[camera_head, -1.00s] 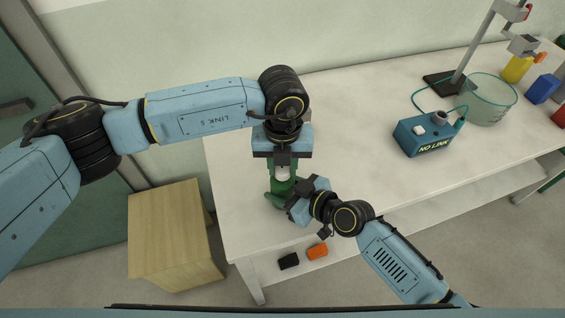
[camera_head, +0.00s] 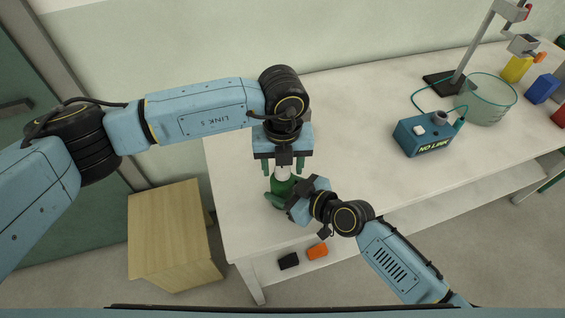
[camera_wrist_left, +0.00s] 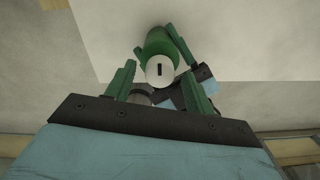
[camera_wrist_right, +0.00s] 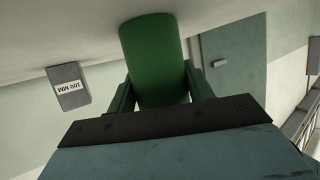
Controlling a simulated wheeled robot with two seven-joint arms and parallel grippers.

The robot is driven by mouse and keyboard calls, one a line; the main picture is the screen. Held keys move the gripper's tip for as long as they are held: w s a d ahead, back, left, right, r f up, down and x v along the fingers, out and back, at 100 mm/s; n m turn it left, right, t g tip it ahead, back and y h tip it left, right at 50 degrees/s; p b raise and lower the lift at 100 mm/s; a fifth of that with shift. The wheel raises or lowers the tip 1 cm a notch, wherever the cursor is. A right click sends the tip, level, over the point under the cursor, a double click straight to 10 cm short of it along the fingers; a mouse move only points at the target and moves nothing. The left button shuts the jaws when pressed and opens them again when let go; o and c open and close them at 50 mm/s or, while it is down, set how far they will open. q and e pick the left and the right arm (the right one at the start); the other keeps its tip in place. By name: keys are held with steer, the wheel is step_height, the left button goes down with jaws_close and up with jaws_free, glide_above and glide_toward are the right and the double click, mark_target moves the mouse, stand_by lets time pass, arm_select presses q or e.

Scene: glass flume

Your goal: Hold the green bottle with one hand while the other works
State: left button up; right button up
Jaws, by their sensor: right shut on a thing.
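The green bottle (camera_head: 281,187) stands near the front left of the white table, with a white cap (camera_wrist_left: 160,70) that has a dark slot on top. It also shows in the right wrist view (camera_wrist_right: 153,55), between the fingers. My right gripper (camera_head: 284,198) is shut on the bottle's body from the right. My left gripper (camera_head: 282,170) points down above the bottle, its fingers spread wide on either side of the cap. In the left wrist view a gap shows between each finger and the cap. The bottle's lower part is partly hidden by my right gripper.
A teal box marked NO LINK (camera_head: 424,136) stands on the table at right, by a glass vessel (camera_head: 488,100) and a clamp stand (camera_head: 446,82). Yellow (camera_head: 517,68) and blue (camera_head: 543,89) blocks lie beyond. A wooden cabinet (camera_head: 172,235) is at left. The table's middle is clear.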

mark_target(283, 169)
arm_select(q)
step_height(283, 169, up, 12)
stand_by(0.6)
arm_select(e)
steer(key=o, duration=1.1)
steer(key=shift+o, duration=0.2)
